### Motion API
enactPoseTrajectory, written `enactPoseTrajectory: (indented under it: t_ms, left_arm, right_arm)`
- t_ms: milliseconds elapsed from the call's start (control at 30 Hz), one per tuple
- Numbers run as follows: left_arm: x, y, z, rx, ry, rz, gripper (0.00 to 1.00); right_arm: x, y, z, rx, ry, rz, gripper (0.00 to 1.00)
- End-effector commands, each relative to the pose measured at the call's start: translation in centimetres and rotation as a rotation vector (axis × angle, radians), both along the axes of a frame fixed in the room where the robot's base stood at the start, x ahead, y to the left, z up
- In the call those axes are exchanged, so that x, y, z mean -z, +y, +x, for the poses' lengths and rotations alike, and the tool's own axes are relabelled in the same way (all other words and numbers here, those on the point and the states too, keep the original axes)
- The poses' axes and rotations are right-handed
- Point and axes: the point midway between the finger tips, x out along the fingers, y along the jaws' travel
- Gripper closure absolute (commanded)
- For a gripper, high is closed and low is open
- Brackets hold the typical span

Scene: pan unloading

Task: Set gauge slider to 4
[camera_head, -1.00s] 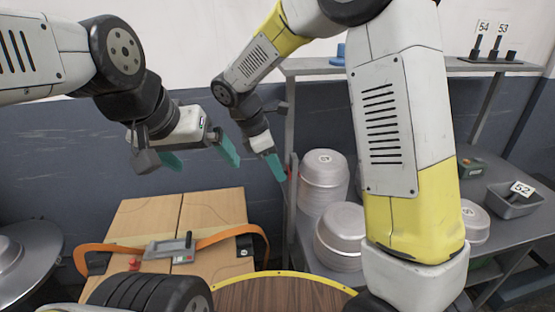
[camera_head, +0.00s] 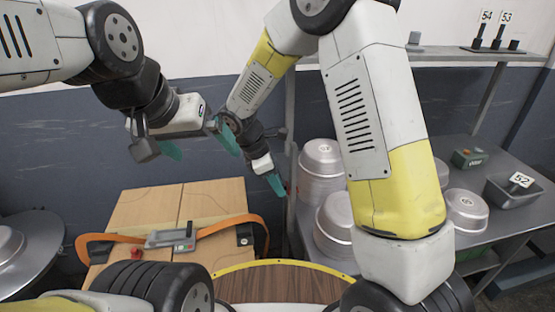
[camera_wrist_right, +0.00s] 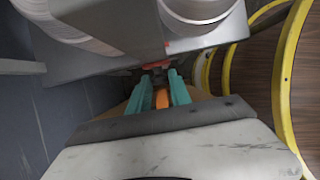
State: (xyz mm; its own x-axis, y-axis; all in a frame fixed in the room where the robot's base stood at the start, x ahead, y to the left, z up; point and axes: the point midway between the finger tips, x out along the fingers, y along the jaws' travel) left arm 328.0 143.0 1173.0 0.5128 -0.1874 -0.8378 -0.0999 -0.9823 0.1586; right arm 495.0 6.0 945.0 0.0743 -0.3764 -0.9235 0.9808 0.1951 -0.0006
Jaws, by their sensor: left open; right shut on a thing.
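A small red piece (camera_head: 287,189), which I take to be the gauge slider, shows at the front post of the metal shelf. My right gripper (camera_head: 277,185) has its teal fingertips at this piece. In the right wrist view the fingers of my right gripper (camera_wrist_right: 161,78) reach towards red parts (camera_wrist_right: 157,67) at the post, shut on the slider; the grip itself is small and dark. The gauge's numbers cannot be read. My left gripper (camera_head: 200,145) is open and empty, high above the wooden box, apart from the gauge.
Stacked metal pans (camera_head: 322,172) stand on the shelf close to the right gripper. A wooden box (camera_head: 150,208) with an orange strap (camera_head: 98,238) and buckle stands below. A round wooden table (camera_head: 290,285) with a yellow rim is in front. A grey tray marked 52 (camera_head: 512,196) lies right.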

Motion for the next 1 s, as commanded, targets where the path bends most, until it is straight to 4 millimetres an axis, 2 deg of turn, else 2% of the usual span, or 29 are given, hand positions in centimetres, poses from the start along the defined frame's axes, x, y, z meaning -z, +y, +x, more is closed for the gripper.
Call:
enactPoseTrajectory:
  t_ms: [300, 333, 433, 767, 867, 1000]
  left_arm:
    - [0.0, 0.0, 0.0, 0.0, 0.0, 0.0, 0.04]
    - [0.0, 0.0, 0.0, 0.0, 0.0, 0.0, 0.04]
    - [0.0, 0.0, 0.0, 0.0, 0.0, 0.0, 0.04]
    - [0.0, 0.0, 0.0, 0.0, 0.0, 0.0, 0.04]
    - [0.0, 0.0, 0.0, 0.0, 0.0, 0.0, 0.04]
    - [0.0, 0.0, 0.0, 0.0, 0.0, 0.0, 0.04]
  right_arm:
    - [0.3, 0.0, 0.1, 0.001, -0.001, 0.001, 1.0]
    - [0.2, 0.0, 0.1, 0.001, -0.001, 0.001, 0.72]
    - [0.2, 0.0, 0.0, 0.001, -0.001, 0.001, 0.54]
    - [0.1, 0.1, 0.0, 0.0, -0.002, 0.001, 0.54]
    - [-0.8, 0.5, 0.0, -0.001, -0.004, 0.003, 0.54]
    - [-3.0, 1.4, -0.2, -0.001, -0.004, 0.004, 0.54]
